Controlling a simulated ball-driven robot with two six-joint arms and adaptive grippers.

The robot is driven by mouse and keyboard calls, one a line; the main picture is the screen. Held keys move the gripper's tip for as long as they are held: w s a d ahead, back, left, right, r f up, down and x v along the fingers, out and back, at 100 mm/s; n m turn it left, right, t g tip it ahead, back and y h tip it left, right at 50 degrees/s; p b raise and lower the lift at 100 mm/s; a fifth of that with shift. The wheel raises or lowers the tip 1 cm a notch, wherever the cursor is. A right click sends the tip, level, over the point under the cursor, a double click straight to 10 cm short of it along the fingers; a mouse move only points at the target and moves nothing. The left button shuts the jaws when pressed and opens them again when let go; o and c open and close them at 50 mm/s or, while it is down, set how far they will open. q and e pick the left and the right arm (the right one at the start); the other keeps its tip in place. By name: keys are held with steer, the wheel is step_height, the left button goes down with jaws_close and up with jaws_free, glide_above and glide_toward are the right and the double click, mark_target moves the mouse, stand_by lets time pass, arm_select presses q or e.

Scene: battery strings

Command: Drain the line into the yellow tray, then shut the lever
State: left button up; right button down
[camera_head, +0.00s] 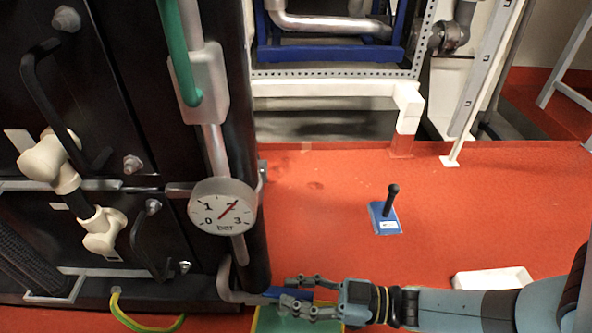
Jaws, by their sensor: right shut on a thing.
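My right gripper (298,296) reaches in from the right at the bottom, shut on the blue lever (278,292) at the foot of the grey pipe (227,285). A tray with a yellow edge (255,320) and a green inside lies just below the lever, partly hidden by my gripper and cut off by the bottom of the picture. I cannot see any liquid in it. My left gripper is not in view.
A blue plate with an upright black handle (388,212) stands on the orange floor. A white tray (492,279) lies at right, behind my arm. Dark cabinets (120,90) with handles fill the left. A yellow-green cable (140,322) runs at bottom left.

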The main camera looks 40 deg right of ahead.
steer(key=shift+f, duration=0.1)
steer(key=c, duration=1.2)
jaws_free()
steer(key=shift+o, duration=0.2)
steer(key=v, duration=1.2)
